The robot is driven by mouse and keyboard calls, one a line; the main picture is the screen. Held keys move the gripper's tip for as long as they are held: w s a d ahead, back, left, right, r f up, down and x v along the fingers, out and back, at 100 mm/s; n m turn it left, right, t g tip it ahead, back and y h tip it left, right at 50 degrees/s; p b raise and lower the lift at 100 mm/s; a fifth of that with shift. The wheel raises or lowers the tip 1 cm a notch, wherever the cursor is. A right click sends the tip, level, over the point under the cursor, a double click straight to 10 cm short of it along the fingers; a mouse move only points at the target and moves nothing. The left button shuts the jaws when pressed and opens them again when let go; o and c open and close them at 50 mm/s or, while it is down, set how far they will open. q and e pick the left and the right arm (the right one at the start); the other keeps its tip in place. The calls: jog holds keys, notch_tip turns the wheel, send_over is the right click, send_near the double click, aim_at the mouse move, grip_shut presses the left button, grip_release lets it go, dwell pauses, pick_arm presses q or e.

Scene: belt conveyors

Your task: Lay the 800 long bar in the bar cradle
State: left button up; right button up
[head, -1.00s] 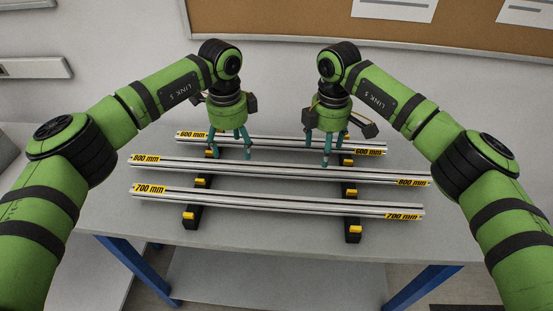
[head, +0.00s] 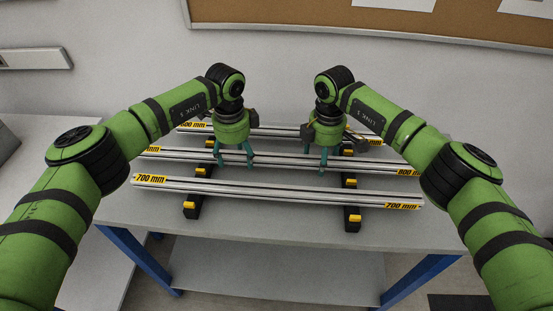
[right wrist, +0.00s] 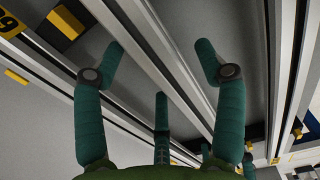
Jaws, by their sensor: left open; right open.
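The 800 mm bar (head: 280,160) is the middle of three long silver bars, with yellow end labels, in the head view. It rests on two black supports with yellow blocks, the left one (head: 193,207) and the right one (head: 352,220). My left gripper (head: 235,163) is open, its fingers down at the left part of the 800 mm bar. My right gripper (head: 319,165) is open at the same bar, right of its middle. In the right wrist view, a silver bar (right wrist: 165,60) runs between its spread fingers. Contact cannot be told.
The 700 mm bar (head: 280,194) lies in front and the 600 mm bar (head: 275,132) behind, partly hidden by my arms. All lie above a grey table (head: 270,224) with blue legs. The front strip of the table is clear. A wall with a corkboard (head: 300,20) stands behind.

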pick_arm(q)
grip_shut()
pick_arm(e)
grip_shut()
pick_arm(q)
jog(key=shift+r, duration=0.2)
pick_arm(e)
jog(key=shift+r, duration=0.15)
